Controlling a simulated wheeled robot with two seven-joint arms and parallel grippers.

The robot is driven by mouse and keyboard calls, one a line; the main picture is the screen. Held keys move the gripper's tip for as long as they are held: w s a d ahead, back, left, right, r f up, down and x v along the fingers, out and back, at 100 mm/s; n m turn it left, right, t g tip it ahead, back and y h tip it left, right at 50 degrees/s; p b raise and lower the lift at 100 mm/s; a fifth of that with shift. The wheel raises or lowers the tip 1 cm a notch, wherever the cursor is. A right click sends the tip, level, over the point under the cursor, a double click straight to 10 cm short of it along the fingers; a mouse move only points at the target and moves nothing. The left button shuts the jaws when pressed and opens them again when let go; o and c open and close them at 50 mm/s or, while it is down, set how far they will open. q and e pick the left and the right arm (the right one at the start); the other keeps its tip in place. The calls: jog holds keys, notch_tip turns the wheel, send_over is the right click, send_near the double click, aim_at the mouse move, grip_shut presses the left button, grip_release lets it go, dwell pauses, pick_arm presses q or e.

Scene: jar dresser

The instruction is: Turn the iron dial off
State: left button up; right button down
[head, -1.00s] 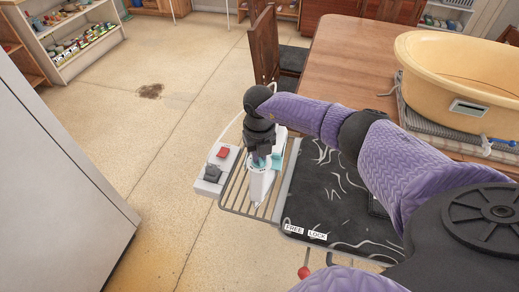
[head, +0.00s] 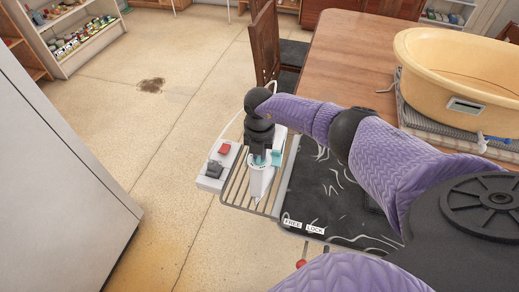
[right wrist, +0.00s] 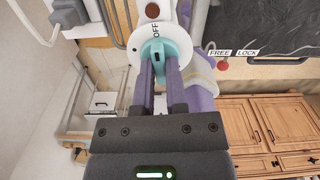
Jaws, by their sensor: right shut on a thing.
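The white iron (head: 262,184) stands on the wire rest (head: 237,193) at the left end of the ironing board. My right gripper (head: 260,157) points down onto the iron from above. In the right wrist view, its two fingers (right wrist: 159,82) are shut on the sides of the teal iron dial (right wrist: 152,50). The word OFF is printed on the white iron body (right wrist: 133,48) just above the dial. A dark mark shows on the dial, roughly below that word. The fingers partly hide the dial. My left gripper is not in view.
The ironing board (head: 325,195) has a dark cover and a FREE/LOCK label, with a red-knobbed lever (head: 301,264) below. A table (head: 355,60) with a tan tub (head: 450,70) stands behind.

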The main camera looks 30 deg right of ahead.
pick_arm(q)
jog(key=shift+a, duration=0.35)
pick_arm(e)
jog(key=c, duration=0.7)
grip_release()
jog(key=shift+o, duration=0.2)
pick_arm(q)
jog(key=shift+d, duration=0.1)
pick_arm(e)
jog(key=shift+r, duration=0.1)
notch_tip(320, 180, up, 9)
jog(key=shift+f+p, duration=0.15)
jog(key=shift+p, duration=0.95)
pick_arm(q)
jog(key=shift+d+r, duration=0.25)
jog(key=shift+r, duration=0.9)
pick_arm(e)
jog(key=shift+r, duration=0.55)
